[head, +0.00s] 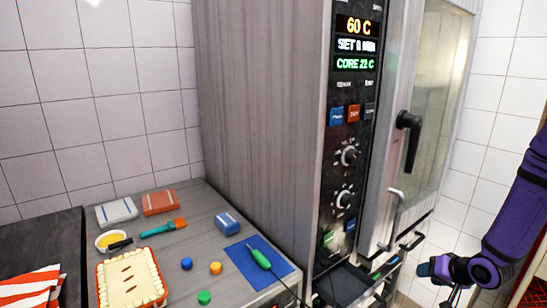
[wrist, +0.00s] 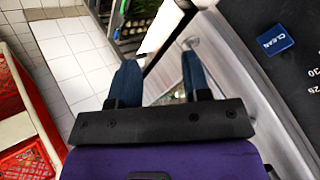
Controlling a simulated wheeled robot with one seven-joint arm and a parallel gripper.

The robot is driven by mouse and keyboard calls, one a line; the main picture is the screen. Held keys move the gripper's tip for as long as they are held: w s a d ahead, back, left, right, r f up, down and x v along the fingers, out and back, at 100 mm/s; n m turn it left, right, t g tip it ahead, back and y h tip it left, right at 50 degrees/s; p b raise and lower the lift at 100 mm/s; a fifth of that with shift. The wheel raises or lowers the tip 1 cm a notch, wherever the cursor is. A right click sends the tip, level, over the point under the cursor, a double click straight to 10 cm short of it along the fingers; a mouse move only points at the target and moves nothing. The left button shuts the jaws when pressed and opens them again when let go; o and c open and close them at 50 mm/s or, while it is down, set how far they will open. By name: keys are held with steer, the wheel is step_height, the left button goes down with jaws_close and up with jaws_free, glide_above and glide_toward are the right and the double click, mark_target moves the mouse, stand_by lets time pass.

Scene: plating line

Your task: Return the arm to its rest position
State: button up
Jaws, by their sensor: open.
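My gripper (head: 424,269) is at the lower right of the head view, on the end of my purple arm, in front of the oven's lower right side. In the wrist view its two blue fingers (wrist: 160,76) stand apart with nothing between them. The arm reaches in from the right edge of the head view. It is to the right of the counter and clear of the objects there. I cannot tell its exact distance from the oven front.
The steel oven (head: 255,100) has a closed glass door with a black handle (head: 408,138). The counter (head: 190,248) holds a pie dish (head: 131,281), a brush (head: 165,228) and a green probe (head: 260,258) on a blue mat. Red crates (wrist: 22,163) stand left in the wrist view.

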steer(key=s+a+r+n+g+h, duration=0.1)
steer(key=s+a+r+h, duration=0.15)
steer(key=r, duration=0.95)
steer(key=s+a+r+n+h, duration=0.1)
steer(key=s+r+h, duration=0.2)
steer(key=r, duration=1)
steer(key=s+a+r+n+g+y, duration=0.1)
steer(key=s+a+r, duration=0.4)
steer(key=s, duration=0.5)
steer(key=s+a+r+n+y, duration=0.1)
steer(key=s+a+r, duration=0.4)
steer(key=s, duration=0.5)
steer(key=shift+s+a+r+g, duration=0.15)
steer(key=shift+s+r+g, duration=0.25)
steer(key=shift+r, duration=0.45)
